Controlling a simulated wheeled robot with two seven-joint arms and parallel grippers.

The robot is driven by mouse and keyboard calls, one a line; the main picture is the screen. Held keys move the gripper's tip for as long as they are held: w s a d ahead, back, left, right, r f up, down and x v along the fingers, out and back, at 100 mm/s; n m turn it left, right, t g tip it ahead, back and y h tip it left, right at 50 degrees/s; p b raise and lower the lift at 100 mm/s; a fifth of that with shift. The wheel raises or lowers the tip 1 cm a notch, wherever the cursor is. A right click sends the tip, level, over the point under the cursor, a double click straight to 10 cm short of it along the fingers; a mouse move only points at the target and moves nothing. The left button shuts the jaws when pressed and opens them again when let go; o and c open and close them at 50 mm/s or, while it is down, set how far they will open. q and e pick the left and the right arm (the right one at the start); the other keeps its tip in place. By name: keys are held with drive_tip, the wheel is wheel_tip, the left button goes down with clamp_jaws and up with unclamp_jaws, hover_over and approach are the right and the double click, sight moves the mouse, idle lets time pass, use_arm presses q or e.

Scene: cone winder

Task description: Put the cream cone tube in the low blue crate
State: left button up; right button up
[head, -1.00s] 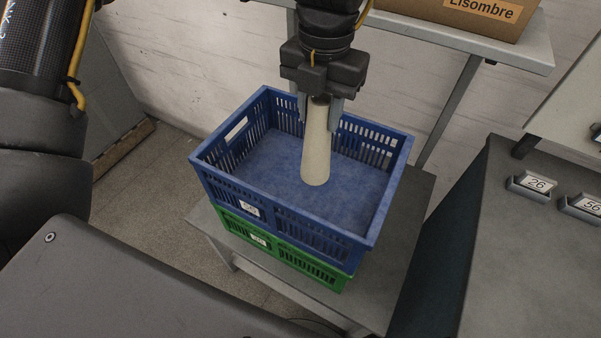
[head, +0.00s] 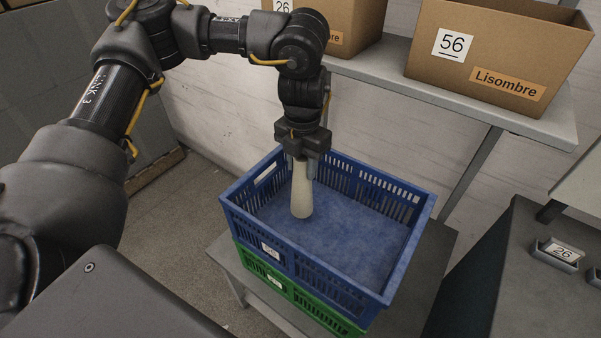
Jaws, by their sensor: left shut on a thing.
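The cream cone tube (head: 302,196) is upright, with its wide end down, inside the blue crate (head: 335,278). My left gripper (head: 302,165) points down and is shut on the narrow top of the tube. The tube's lower end is at or just above the crate's blue floor; I cannot tell whether it touches. The tube is in the left back part of the crate, and the rest of the crate is empty. The blue crate sits on a green crate (head: 300,294). My right gripper is not in view.
The crates stand on a low grey table (head: 432,250). A shelf (head: 440,97) behind carries cardboard boxes, one labelled 56 (head: 490,50). A pale wall is behind.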

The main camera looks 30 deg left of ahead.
sight(302, 186)
use_arm(q)
drive_tip(key=f, duration=0.2)
drive_tip(key=f+p, duration=0.1)
drive_tip(key=shift+w+a+f, duration=0.1)
drive_tip(key=shift+a+f, duration=0.05)
drive_tip(key=shift+a, duration=0.15)
drive_tip(key=shift+f, duration=0.2)
drive_tip(key=shift+f, duration=0.1)
drive_tip(key=o, duration=0.8)
drive_tip(key=shift+o, duration=1.4)
